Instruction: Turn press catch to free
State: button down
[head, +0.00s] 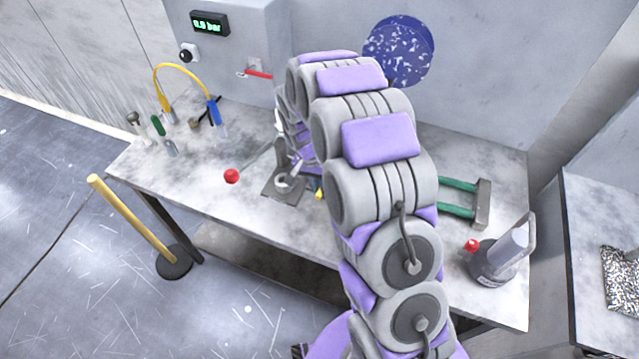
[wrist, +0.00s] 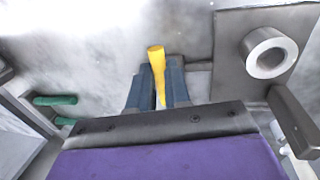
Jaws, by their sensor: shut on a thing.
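A yellow, slim, tapered piece (wrist: 157,62), which looks like the press catch, stands between the blue-grey fingers of my gripper (wrist: 157,84) in the wrist view. The fingers are shut on it. In the head view a small yellow bit (head: 319,194) shows beside the press, mostly behind my arm. The press has a dark base plate (head: 270,187) and a lever with a red ball (head: 231,176) reaching out to the left. In the wrist view a pale hollow cylinder (wrist: 268,52) and a dark bar (wrist: 290,122) lie right of my gripper. My arm hides much of the press.
Green handles (head: 458,198) and a grey flask-like item (head: 502,257) with a red knob lie right of my arm on the bench (head: 215,200). Small tools and a yellow hose (head: 180,68) are at left. A yellow post (head: 135,220) stands in front. The bench's front left is clear.

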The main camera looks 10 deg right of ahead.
jog(key=shift+s+d+n+t+p, duration=0.15)
jog(key=shift+d+n+t+p, duration=0.2)
jog(key=shift+d+n+p, duration=1.1)
jog(key=shift+s+a+n+t+p, duration=0.3)
jog(key=shift+n+p, duration=0.5)
jog(key=shift+n, duration=1.75)
jog(key=shift+s+d+n+t+p, duration=0.1)
jog(key=shift+d+n+t+p, duration=0.35)
jog(key=shift+d+n+p, duration=1.05)
jog(key=shift+a+n+b, duration=0.35)
jog(key=shift+a+n, duration=0.25)
jog(key=shift+a, duration=0.1)
jog(key=c, duration=1.1)
grip_release()
jog(key=shift+w, duration=0.1)
jog(key=shift+r, duration=0.15)
